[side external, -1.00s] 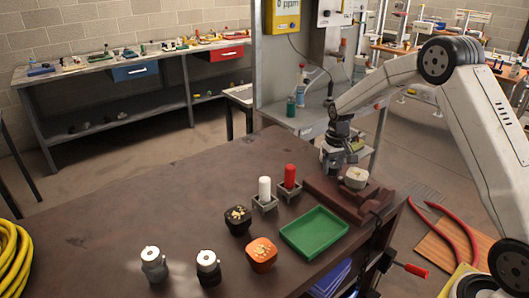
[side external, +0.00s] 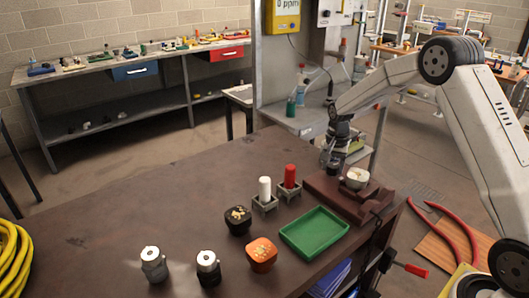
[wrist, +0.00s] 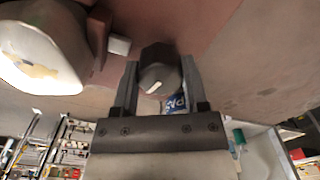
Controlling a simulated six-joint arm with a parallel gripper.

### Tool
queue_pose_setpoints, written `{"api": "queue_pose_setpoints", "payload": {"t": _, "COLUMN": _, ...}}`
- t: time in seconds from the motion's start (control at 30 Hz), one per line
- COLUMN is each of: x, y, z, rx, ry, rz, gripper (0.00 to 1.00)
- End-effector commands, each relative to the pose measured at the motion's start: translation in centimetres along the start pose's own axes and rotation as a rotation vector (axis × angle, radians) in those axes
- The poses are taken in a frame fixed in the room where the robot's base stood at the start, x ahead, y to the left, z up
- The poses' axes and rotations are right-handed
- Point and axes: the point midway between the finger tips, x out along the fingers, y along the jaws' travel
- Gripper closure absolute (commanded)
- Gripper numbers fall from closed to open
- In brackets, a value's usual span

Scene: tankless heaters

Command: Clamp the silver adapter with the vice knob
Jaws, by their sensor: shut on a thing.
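The brown vice (side external: 330,194) stands at the right end of the dark workbench. A pale silver, round adapter (side external: 356,179) sits upright at the vice, and it looms large at the upper left of the wrist view (wrist: 38,55). The dark vice knob (wrist: 158,70), with a white pointer mark, is between the fingers of my gripper (wrist: 160,85). My gripper (side external: 334,164) is shut on the knob, just behind and left of the adapter in the side view. The side view does not show clearly how the vice jaws meet the adapter.
A green tray (side external: 314,232) lies in front of the vice. White (side external: 265,188) and red (side external: 289,176) cylinders stand in grey holders to its left. Black (side external: 238,220) and orange (side external: 261,254) parts and two silver-topped pieces (side external: 153,264) are nearer.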

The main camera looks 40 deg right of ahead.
Motion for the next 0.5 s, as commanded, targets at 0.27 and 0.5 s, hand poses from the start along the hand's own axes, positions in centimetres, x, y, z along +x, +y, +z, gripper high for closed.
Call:
{"api": "queue_pose_setpoints", "payload": {"t": 0.27, "x": -0.14, "y": -0.05, "z": -0.08, "rx": 0.02, "ry": 0.003, "rz": -0.002, "gripper": 1.0}}
{"api": "queue_pose_setpoints", "payload": {"t": 0.5, "x": -0.14, "y": -0.05, "z": -0.09, "rx": 0.018, "ry": 0.003, "rz": -0.002, "gripper": 0.31}}
